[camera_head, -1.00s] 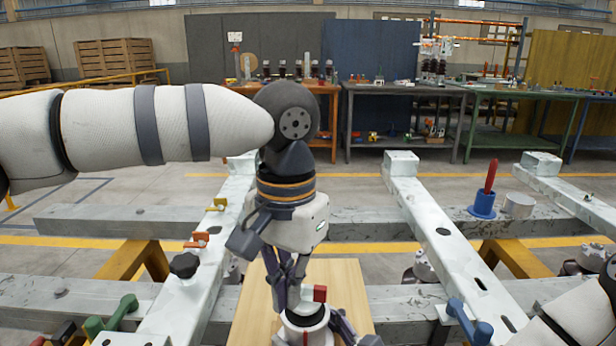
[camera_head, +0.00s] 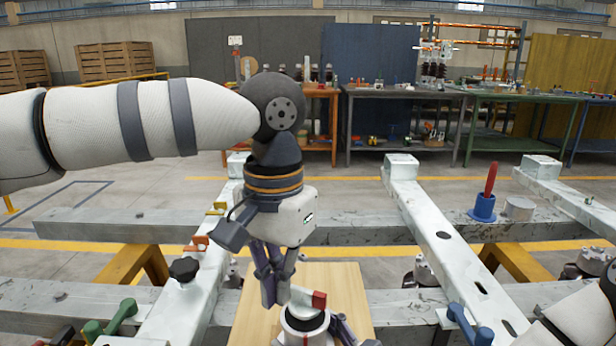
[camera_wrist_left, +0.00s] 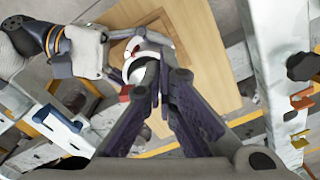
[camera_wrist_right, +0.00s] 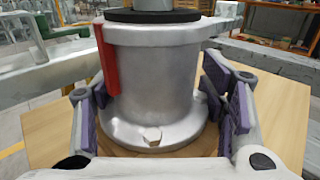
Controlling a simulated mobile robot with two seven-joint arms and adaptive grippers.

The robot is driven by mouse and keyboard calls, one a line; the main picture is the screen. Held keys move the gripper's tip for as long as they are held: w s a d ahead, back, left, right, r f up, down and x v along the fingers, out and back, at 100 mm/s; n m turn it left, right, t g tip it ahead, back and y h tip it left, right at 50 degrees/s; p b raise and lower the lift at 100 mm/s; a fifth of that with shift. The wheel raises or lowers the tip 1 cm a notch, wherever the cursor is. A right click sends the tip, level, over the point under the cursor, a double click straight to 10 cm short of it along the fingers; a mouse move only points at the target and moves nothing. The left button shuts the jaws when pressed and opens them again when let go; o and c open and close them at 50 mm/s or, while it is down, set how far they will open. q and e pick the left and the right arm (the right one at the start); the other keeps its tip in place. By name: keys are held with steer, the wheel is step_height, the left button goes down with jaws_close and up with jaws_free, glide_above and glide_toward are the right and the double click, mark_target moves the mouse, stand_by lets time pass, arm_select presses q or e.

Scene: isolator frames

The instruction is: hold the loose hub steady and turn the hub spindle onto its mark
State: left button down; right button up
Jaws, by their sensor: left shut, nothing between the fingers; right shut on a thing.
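The loose hub (camera_wrist_right: 155,85) is a pale metal cylinder with a flange, standing upright on a wooden board (camera_head: 347,283). A red vertical strip (camera_wrist_right: 106,60) runs down its side. On top, the spindle's light bar with a red end (camera_head: 319,299) points toward the right in the head view. My right gripper (camera_wrist_right: 160,100) has its fingers around the hub's lower body, shut on it. My left gripper (camera_head: 272,298) is shut and empty, pointing down just left of the spindle bar. In the left wrist view its fingertips (camera_wrist_left: 161,82) overlap the hub, so contact is unclear.
Pale frame rails (camera_head: 190,295) flank the board, with a black knob (camera_head: 184,269) and orange clips on the left one. A green handle (camera_head: 112,318) and a blue handle (camera_head: 468,322) stand at either side. A blue holder with a red tool (camera_head: 485,205) is farther right.

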mark_target(302, 305)
steer(key=shift+f, duration=0.1)
arm_select(q)
step_height(302, 305, up, 5)
steer(key=shift+f, duration=0.1)
steer(key=d+f, duration=0.1)
steer(key=f, duration=0.1)
steer(key=s+d+f, duration=0.1)
steer(key=f, duration=0.1)
steer(key=s+d+f, duration=0.1)
steer(key=f, duration=0.1)
steer(key=shift+s, duration=0.1)
stand_by(0.4)
steer(key=shift+w, duration=0.6)
stand_by(0.8)
steer(key=shift+a, duration=0.2)
